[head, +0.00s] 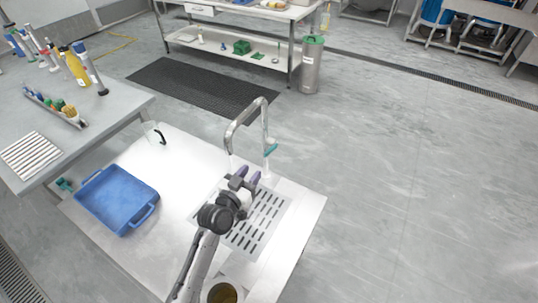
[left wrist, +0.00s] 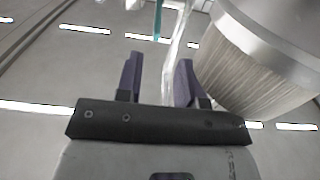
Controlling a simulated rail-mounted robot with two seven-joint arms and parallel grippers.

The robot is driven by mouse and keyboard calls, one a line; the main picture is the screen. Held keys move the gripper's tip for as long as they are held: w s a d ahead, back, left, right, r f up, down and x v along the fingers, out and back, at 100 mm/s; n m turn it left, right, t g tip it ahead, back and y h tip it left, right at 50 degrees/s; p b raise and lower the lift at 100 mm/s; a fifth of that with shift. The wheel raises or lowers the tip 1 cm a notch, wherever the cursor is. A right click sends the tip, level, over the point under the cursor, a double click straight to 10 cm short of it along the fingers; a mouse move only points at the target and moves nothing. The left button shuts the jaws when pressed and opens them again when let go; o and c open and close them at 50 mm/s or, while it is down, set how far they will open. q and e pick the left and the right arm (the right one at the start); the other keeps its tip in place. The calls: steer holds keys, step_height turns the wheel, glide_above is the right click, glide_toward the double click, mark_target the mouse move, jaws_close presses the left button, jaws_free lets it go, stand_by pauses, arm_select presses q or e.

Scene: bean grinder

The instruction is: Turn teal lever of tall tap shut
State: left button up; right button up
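The tall tap (head: 262,115) is a chrome arched spout rising from the far edge of the white worktop. Its teal lever (head: 270,149) sits on the upright's right side. In the left wrist view the lever (left wrist: 157,20) shows as a thin teal piece at the top, above the finger gap. My left gripper (head: 250,178) has purple fingers, low in front of the tap's upright and apart from the lever. In the left wrist view its fingers (left wrist: 158,82) are spread with nothing solid gripped. My right gripper is not in view.
A large metal-rimmed streaked cylinder (left wrist: 265,60), seemingly the spout end with water, is close right of the fingers. A slotted drain grate (head: 262,222) lies below my gripper. A blue tray (head: 150,211) is at left, a round brown-filled container (head: 222,293) at the front.

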mark_target(265, 156)
arm_select(q)
steer(key=b+x, duration=0.2)
steer(key=x, duration=0.6)
steer(key=shift+w+d+f, duration=0.15)
steer(key=shift+w+d, duration=0.05)
steer(key=shift+b+x, duration=0.35)
steer(key=shift+x, duration=0.4)
jaws_close()
